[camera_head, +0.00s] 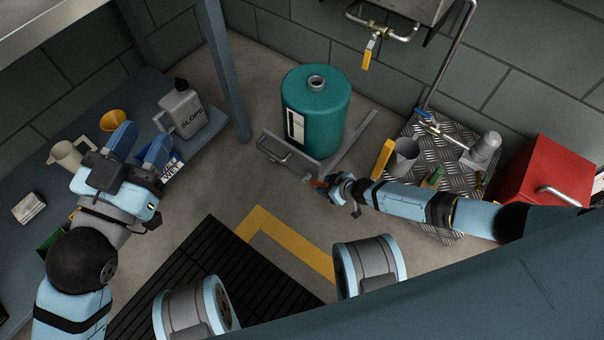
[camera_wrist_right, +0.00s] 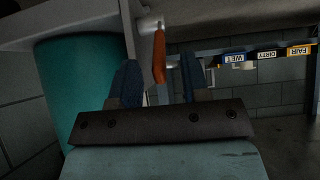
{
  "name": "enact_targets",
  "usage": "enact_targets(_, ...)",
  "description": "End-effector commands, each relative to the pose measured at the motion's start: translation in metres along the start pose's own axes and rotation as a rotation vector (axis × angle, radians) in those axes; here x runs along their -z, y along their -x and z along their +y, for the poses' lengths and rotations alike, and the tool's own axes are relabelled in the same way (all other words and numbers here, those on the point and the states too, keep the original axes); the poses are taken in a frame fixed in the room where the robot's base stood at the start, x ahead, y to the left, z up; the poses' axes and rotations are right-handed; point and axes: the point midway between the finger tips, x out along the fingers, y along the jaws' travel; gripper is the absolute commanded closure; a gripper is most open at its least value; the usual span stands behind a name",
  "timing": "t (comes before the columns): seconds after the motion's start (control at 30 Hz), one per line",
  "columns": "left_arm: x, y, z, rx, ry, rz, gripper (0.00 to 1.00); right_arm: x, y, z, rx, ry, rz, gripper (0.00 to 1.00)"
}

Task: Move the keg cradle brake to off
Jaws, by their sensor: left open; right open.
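The teal keg (camera_head: 314,108) stands in a grey metal cradle (camera_head: 350,150) on the floor. The orange brake lever (camera_head: 318,184) is at the cradle's near right end, mostly hidden by my right gripper (camera_head: 332,188). In the right wrist view the orange lever (camera_wrist_right: 159,58) hangs from a pale pivot, between the two open fingers of my right gripper (camera_wrist_right: 158,82). I cannot tell if either finger touches it. The teal keg (camera_wrist_right: 82,85) is left of it there. My left gripper (camera_head: 139,146) is open and empty above the blue bench, far from the cradle.
The blue bench (camera_head: 30,170) at left holds a SLOPS jug (camera_head: 182,108), a yellow funnel (camera_head: 113,120) and a pitcher (camera_head: 72,156). A drain plate (camera_head: 425,135) with a grey jug (camera_head: 403,156) and a red box (camera_head: 548,172) are at right. A black mat (camera_head: 190,280) lies in front.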

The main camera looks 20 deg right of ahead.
Motion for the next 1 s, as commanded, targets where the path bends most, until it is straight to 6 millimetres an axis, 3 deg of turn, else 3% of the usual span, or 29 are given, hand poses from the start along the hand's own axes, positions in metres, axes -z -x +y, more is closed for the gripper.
enact_targets(0.13, 0.01, -0.001, 0.0, -0.008, 0.034, -0.021, 0.57, 0.008, 0.015, 0.001, -0.001, 0.0, 0.0, 0.57)
enact_targets(0.6, 0.007, 0.011, 0.023, -0.017, 0.3, -0.163, 0.57, 0.023, 0.059, 0.0, -0.001, 0.001, 0.0, 0.57)
enact_targets(1.0, -0.006, 0.016, 0.032, -0.013, 0.37, -0.212, 0.57, 0.024, 0.065, 0.0, 0.0, 0.0, 0.0, 0.57)
